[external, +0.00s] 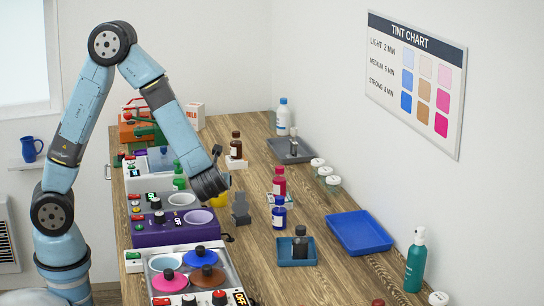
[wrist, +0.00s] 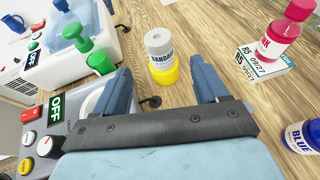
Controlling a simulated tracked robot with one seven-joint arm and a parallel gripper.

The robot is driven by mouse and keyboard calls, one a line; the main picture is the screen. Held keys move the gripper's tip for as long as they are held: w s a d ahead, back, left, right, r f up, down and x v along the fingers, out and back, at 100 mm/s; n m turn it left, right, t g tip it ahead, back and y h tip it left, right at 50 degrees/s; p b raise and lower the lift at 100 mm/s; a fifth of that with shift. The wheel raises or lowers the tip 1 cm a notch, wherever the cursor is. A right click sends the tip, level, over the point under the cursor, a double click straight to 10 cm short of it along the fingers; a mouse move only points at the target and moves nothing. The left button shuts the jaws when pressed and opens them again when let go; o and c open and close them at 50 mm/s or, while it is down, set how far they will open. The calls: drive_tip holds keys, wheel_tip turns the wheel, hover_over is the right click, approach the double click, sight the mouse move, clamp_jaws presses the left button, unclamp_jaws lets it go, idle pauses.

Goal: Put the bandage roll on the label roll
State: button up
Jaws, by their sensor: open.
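The white bandage roll (wrist: 159,43) stands upright on a yellow round piece (wrist: 166,75) in the wrist view. The yellow piece may be the label roll; its own print cannot be seen. The two look stacked and touching. My gripper (wrist: 161,68) is open, with one finger to the left and one to the right of the stack, and a visible gap on each side. In the external view my gripper (external: 240,208) is low over the wooden table, beside the yellow piece (external: 219,201). The bandage roll is mostly hidden there by my wrist.
Left are a purple-fronted machine (external: 178,232) and a green-handled device (wrist: 90,45). A small dark blue tray (external: 285,255) stands nearer. Bare wood lies between.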

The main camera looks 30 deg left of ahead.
drive_tip(key=w+a+r+m+t+h, duration=0.1)
drive_tip(key=w+a+r+m+h, duration=0.1)
drive_tip(key=w+r+m+h, duration=0.75)
drive_tip(key=s+a+r+m+h, duration=0.1)
drive_tip(key=s+a+r+m, duration=0.2)
drive_tip(key=m, duration=0.4)
drive_tip(key=s+a+r+m+h, duration=0.1)
drive_tip(key=a+r+m, duration=0.2)
drive_tip(key=r+m, duration=0.25)
drive_tip(key=s+a+m+g+y, duration=0.5)
drive_tip(key=s+a+m+g, duration=0.2)
drive_tip(key=s+a+m, duration=1.2)
drive_tip(key=s+a, duration=0.2)
drive_tip(key=a, duration=0.2)
drive_tip(key=shift+s+f+m, duration=0.25)
drive_tip(key=shift+f+m, duration=0.05)
drive_tip(key=shift+m, duration=0.1)
